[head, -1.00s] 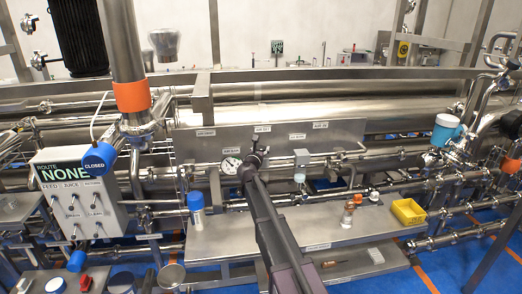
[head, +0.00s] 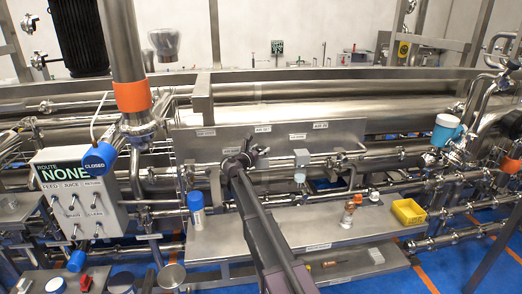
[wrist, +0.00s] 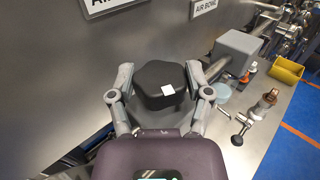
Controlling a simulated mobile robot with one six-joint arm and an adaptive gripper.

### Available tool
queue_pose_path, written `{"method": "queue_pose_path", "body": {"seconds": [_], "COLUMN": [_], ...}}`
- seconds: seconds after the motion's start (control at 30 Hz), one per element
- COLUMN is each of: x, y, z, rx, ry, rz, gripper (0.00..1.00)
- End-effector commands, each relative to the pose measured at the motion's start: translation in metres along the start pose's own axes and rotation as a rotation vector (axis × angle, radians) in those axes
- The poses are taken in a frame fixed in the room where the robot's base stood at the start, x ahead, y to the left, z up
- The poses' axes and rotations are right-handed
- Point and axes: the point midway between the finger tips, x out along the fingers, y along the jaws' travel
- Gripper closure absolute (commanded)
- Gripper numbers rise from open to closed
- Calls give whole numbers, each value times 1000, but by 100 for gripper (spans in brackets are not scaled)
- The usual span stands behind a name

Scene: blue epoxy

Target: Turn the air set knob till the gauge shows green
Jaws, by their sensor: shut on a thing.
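The black lobed air set knob (wrist: 152,76) with a white square mark fills the middle of the wrist view. My gripper (wrist: 160,94) is shut on it, one finger pressed on each side. In the head view my gripper (head: 246,149) is at the front of the steel panel (head: 352,130), below the label plates. The gauge is hidden behind my wrist in the head view and does not show in the wrist view, so its reading cannot be told.
A grey box (head: 301,158) with a pipe stands right of my gripper. A route box (head: 70,190) reading NONE stands at the left.

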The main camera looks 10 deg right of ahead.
Motion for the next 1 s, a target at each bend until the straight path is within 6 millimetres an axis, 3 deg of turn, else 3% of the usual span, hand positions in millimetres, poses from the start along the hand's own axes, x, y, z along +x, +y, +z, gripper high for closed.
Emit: {"method": "queue_pose_path", "body": {"seconds": [0.07, 0.1, 0.2, 1.0], "x": [2, 2, 1, -1], "y": [1, 1, 1, -1], "z": [1, 1, 1, 0], "rx": [-3, -3, -3, 0], "ry": [-3, -3, -3, 0], "rz": [2, 2, 2, 59], "gripper": [83, 29, 1, 1]}}
